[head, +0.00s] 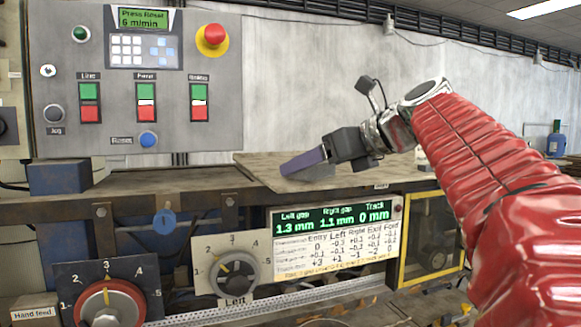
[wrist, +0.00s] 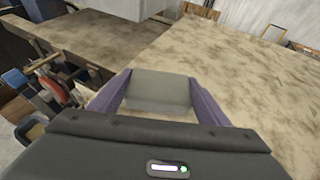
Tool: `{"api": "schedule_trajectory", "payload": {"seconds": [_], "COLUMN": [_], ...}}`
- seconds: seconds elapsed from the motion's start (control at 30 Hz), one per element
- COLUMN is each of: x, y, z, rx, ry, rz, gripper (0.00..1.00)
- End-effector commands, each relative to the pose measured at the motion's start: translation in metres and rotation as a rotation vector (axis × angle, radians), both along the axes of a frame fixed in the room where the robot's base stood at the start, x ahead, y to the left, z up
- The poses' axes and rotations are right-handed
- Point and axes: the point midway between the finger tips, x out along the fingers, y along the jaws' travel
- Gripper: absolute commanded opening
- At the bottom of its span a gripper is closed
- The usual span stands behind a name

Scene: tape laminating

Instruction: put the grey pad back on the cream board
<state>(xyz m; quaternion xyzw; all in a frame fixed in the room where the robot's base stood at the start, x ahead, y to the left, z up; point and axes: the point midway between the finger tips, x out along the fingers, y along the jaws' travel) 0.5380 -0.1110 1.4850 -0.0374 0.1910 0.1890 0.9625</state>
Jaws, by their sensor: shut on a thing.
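The grey pad (wrist: 158,90) is a small block between the two purple fingers of my gripper (wrist: 160,104) in the wrist view. The gripper is shut on it from both sides. In the head view my gripper (head: 303,163) points left and slightly down, and part of the pad (head: 320,173) shows beside the near finger. A mottled cream-beige board (wrist: 235,65) lies below and ahead, and its edge also shows in the head view (head: 258,168). The pad is over or close to this board; I cannot tell whether they touch.
A control panel (head: 135,85) with buttons and a red stop knob stands behind at the left. A blue-grey block (head: 60,177) sits on the bench at left. Dials and a gap display (head: 335,218) are on the front below. Much of the board is bare.

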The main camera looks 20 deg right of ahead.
Motion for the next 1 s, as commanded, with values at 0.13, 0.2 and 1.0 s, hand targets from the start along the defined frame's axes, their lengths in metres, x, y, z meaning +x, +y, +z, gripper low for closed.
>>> {"api": "schedule_trajectory", "payload": {"seconds": [0.13,0.2,1.0], "x": [-0.0001,-0.0001,0.0], "y": [-0.0001,-0.0002,-0.0003], "z": [-0.0043,-0.004,-0.0043], "rx": [0.0,0.0,0.0], "ry": [0.0,0.0,0.0], "rz": [0.0,-0.001,-0.001], "gripper": [0.45,0.45,0.88]}}
